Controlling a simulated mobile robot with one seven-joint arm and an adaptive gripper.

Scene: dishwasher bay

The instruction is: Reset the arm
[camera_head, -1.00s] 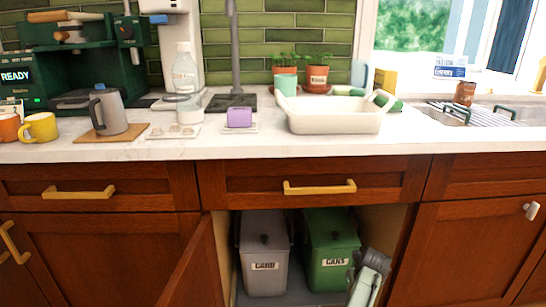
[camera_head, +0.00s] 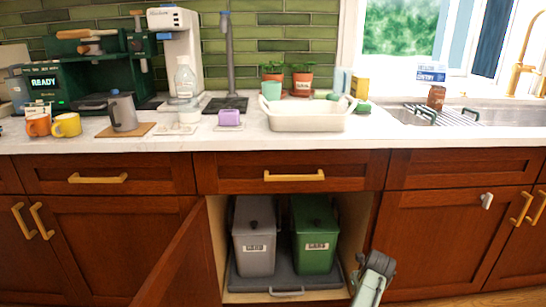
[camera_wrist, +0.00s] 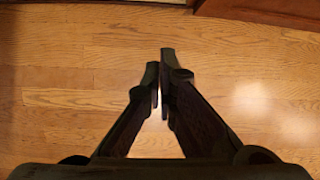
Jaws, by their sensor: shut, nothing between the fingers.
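My gripper (camera_wrist: 160,72) shows in the wrist view with its two dark fingers drawn together over bare wooden floor. It is shut and holds nothing. In the head view, a grey and pale green part of my arm (camera_head: 372,277) shows at the bottom, just right of the open cabinet's bins. The fingertips cannot be made out there.
An open cabinet door (camera_head: 180,262) juts out at the lower left. A grey bin (camera_head: 254,240) and a green bin (camera_head: 316,228) stand on a pull-out tray (camera_head: 287,284). The counter (camera_head: 350,136) bears mugs, a kettle and a white basin. Wooden floor (camera_wrist: 80,110) lies clear below my gripper.

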